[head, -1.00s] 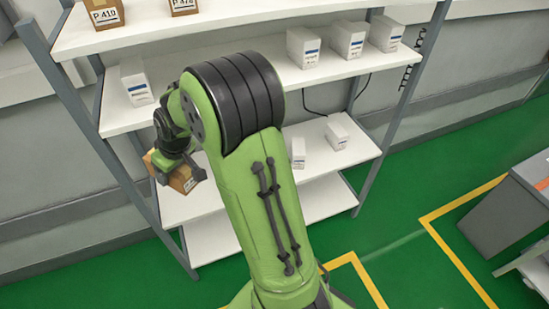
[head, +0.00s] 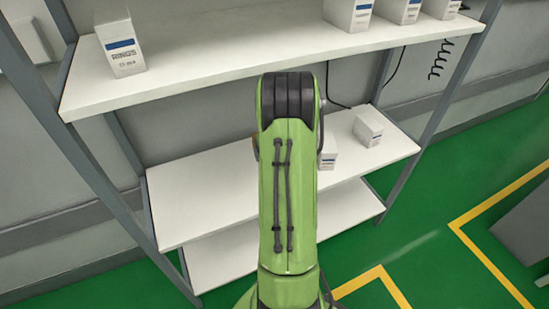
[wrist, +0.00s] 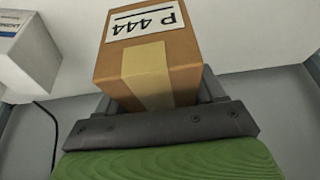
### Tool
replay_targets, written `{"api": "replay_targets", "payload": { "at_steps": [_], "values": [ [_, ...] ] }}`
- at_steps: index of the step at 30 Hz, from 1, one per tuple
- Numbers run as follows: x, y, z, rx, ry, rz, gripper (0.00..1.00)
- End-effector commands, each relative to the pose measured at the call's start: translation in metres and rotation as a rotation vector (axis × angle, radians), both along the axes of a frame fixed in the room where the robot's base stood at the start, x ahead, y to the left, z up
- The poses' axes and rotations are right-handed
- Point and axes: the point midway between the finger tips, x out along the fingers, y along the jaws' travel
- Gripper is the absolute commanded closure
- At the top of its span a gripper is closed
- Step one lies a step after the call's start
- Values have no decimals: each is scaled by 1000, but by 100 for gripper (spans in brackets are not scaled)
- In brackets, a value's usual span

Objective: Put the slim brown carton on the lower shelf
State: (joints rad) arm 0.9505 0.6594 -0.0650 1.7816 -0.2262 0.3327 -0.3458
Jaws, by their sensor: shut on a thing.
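The brown carton (wrist: 150,62) fills the middle of the wrist view. It has a tan tape strip and a white label reading P 444, which appears upside down. My gripper (wrist: 160,98) is shut on it, with the dark fingers at its sides. In the head view my arm hides both gripper and carton. The rack there shows a shelf (head: 210,190) below the upper shelf (head: 210,85), and a bottom shelf (head: 225,260) under that. I cannot tell whether the carton touches any shelf.
A white box (head: 368,130) stands right on the shelf below the upper one; another (head: 328,155) is partly behind my arm. That shelf's left part is clear. A white box (head: 120,45) stands left on the upper shelf. A white box (wrist: 25,50) is left in the wrist view.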

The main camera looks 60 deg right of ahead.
Motion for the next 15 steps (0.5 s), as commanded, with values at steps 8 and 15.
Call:
{"api": "replay_targets", "payload": {
  "at_steps": [8,15],
  "values": [
    [-2,-1,-58,0,2,-4,67],
    [-2,0,-95,2,2,-3,67]
  ]
}}
